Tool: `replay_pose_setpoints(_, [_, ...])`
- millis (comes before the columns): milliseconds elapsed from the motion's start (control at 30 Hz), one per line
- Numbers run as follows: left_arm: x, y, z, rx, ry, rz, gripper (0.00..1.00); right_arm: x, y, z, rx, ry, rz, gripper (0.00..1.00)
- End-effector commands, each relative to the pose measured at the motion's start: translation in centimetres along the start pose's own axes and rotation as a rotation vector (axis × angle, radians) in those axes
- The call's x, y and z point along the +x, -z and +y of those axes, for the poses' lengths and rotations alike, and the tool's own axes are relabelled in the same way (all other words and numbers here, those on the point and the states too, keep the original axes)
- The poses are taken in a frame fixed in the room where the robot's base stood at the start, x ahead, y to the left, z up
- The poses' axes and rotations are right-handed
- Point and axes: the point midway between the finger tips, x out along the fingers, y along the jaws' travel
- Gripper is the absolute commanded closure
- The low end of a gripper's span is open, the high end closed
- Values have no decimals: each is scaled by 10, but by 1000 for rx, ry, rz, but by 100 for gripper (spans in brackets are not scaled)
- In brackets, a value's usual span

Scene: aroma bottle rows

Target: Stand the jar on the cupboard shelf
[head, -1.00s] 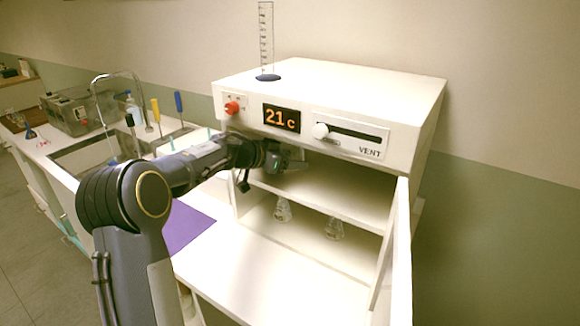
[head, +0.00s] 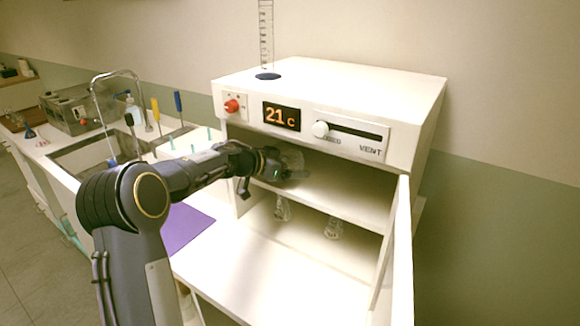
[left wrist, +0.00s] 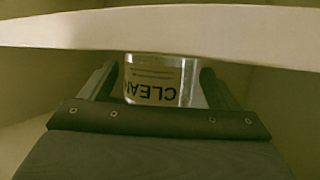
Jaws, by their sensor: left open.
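The clear glass jar (left wrist: 160,80) shows in the left wrist view, with a pale label reading CLEAN upside down in that picture. It is between the two fingers of my left gripper (left wrist: 157,85), which are open on either side of it. In the head view my left gripper (head: 288,174) reaches into the upper space of the open cupboard (head: 342,88), just over the shelf (head: 335,193). The jar is faint there, partly hidden by the gripper. The shelf's pale front edge crosses the top of the wrist view. Whether the jar's base touches the shelf is hidden. My right gripper is not in view.
The open door (head: 402,255) bounds the right side. A measuring cylinder (head: 266,40) stands on the cupboard top. The shelf's right part is clear. A purple mat (head: 190,228) lies on the counter.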

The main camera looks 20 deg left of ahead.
Motion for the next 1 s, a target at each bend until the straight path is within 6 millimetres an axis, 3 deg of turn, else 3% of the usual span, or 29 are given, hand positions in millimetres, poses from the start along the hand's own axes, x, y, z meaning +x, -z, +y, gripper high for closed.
replay_pose_setpoints(167, [-16, 4, -1, 1, 3, 1, 17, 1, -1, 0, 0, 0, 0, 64])
replay_pose_setpoints(600, [-104, 3, 0, 1, 2, 2, 17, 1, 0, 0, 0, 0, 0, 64])
replay_pose_setpoints(800, [-120, 3, 0, 1, 1, 1, 17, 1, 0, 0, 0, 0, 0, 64])
replay_pose_setpoints(1000, [-122, 2, 0, 0, 0, 0, 17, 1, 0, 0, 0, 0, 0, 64])
